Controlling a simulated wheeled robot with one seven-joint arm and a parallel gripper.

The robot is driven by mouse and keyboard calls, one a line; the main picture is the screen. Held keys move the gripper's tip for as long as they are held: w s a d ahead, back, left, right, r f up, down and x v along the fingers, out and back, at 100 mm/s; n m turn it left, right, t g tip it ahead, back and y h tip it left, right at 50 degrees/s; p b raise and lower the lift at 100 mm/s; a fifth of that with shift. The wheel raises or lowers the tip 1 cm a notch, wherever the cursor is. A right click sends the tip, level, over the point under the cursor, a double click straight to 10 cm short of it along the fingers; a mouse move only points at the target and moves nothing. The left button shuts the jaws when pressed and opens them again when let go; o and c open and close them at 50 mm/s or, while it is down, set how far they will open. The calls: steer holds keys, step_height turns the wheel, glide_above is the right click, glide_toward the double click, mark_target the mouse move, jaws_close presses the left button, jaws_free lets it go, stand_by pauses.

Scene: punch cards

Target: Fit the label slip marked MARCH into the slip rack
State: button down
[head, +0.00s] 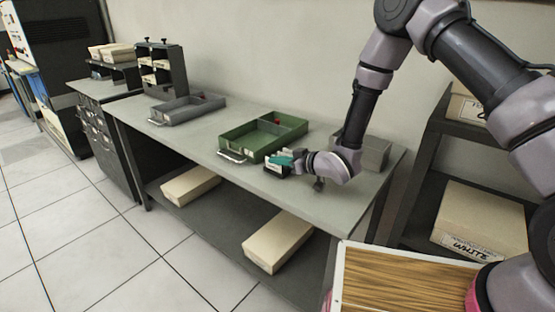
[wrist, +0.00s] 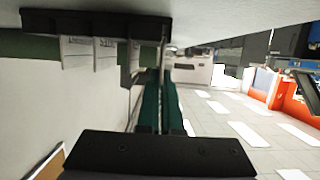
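A small dark slip rack (head: 277,169) stands near the front edge of the workbench. In the wrist view the rack (wrist: 95,24) is upside down at the top, with upright pale slips (wrist: 75,50) in it; their lettering is too small to read surely. My gripper (head: 285,159) is low over the bench, right beside the rack. In the wrist view its teal fingers (wrist: 160,92) are close together around a thin slip (wrist: 163,45), seen edge-on and reaching to the rack's end. The slip's marking is hidden, so I cannot read MARCH. Whether it is seated cannot be told.
A green tray (head: 233,142) lies just behind the rack, and a grey tray (head: 185,109) farther left. A grey box (head: 375,153) stands behind my wrist. Cream boxes (head: 277,242) lie on the lower shelf. The bench front left of the rack is clear.

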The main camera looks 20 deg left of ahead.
steer(key=c, duration=1)
jaws_free()
steer(key=v, duration=1.1)
steer(key=shift+a, duration=0.1)
